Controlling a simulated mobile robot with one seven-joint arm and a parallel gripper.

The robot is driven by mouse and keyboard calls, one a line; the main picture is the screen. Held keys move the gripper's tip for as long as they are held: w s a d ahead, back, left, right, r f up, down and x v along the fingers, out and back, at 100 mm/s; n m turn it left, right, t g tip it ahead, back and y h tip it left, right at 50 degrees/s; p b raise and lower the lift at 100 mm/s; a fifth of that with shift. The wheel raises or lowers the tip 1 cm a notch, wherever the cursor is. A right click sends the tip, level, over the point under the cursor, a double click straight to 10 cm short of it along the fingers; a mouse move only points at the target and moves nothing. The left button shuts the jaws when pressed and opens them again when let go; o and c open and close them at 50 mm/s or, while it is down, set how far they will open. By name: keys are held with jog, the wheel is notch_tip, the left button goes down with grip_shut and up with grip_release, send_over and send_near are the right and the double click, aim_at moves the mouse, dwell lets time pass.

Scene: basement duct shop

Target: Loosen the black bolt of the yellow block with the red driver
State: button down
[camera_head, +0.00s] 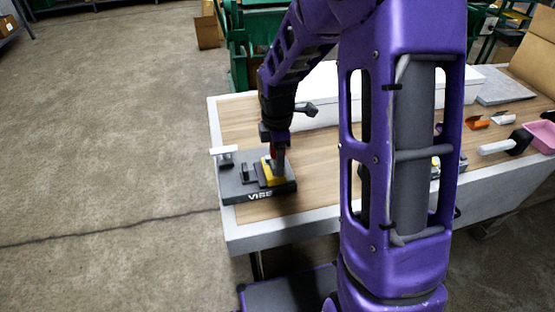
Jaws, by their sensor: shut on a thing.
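The yellow block (266,180) sits on a dark grey vise base (235,193) at the left end of the workbench. My gripper (276,152) points down just above the block and is shut. A bit of red (272,153) shows at the gripper, which fits the red driver. A grey part reaches down from there to the block; I cannot tell whether it is a gripper finger or the driver's shaft. The black bolt is not visible, being too small or hidden under the gripper.
The wooden bench top (315,188) is clear right of the vise. A white box (318,100) lies behind my gripper. A white-handled tool (496,147), a pink bin (541,136) and a grey plate (502,86) lie at the right. Open floor lies left.

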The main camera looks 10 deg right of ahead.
dwell(0.6)
jog(key=shift+n+p, duration=1)
jog(key=shift+n, duration=0.6)
jog(key=shift+n+p, duration=0.5)
jog(key=shift+n, duration=0.2)
jog(key=shift+f+n, duration=0.1)
jog(key=shift+n, duration=1.1)
